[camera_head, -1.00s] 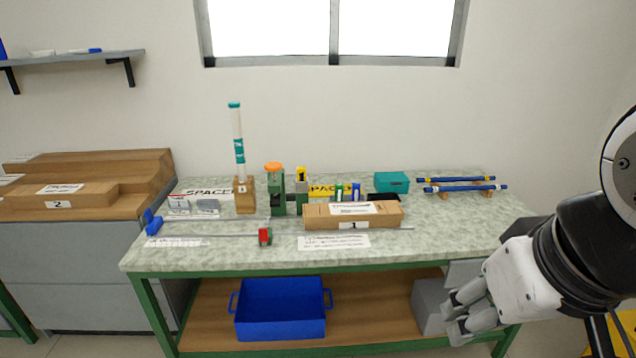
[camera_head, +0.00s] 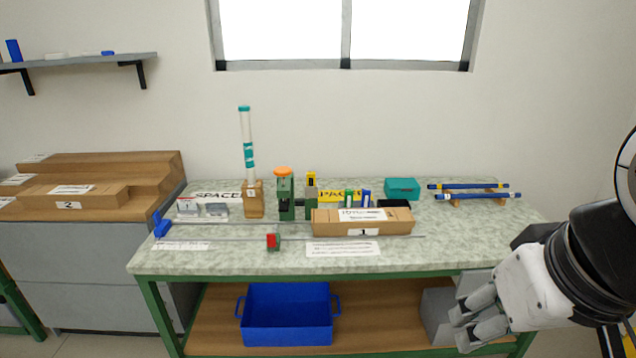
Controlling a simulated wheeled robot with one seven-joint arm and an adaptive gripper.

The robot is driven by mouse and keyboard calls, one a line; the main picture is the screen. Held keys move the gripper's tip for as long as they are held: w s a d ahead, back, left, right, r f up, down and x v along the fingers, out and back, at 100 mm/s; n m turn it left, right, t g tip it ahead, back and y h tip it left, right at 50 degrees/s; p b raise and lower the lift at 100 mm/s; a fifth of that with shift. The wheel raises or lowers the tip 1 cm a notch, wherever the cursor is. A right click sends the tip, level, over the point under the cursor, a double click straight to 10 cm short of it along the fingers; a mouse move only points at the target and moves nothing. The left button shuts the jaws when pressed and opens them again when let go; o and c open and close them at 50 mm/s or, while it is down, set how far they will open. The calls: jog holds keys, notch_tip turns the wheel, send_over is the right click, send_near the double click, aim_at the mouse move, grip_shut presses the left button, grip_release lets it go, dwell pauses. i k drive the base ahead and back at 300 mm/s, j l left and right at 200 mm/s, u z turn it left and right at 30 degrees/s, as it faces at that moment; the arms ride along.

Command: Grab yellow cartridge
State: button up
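A small upright piece with a yellow top (camera_head: 311,180) stands on the workbench, just right of the green fixture with an orange knob (camera_head: 285,192). It is the likeliest yellow cartridge, but it is too small to be sure. Its lower part is grey and green, and I cannot tell where the cartridge ends and a holder begins. My gripper (camera_head: 460,328) is at the lower right, in front of the bench and far from the yellow piece. Its two grey fingers are apart, with nothing visible between them.
The green-framed workbench (camera_head: 190,259) holds a cardboard box marked 1 (camera_head: 335,223), a tall clear tube (camera_head: 247,140), a teal box (camera_head: 402,188) and blue rods (camera_head: 470,196). A blue bin (camera_head: 288,318) sits on the lower shelf. The front right of the benchtop is clear.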

aim_at(310, 175)
jog(key=i+j, duration=0.25)
jog(key=i, duration=0.2)
jog(key=i+j, duration=0.2)
jog(key=i, duration=0.25)
jog(key=i+j, duration=0.25)
jog(key=i, duration=0.2)
jog(key=i+j, duration=0.2)
jog(key=i, duration=0.25)
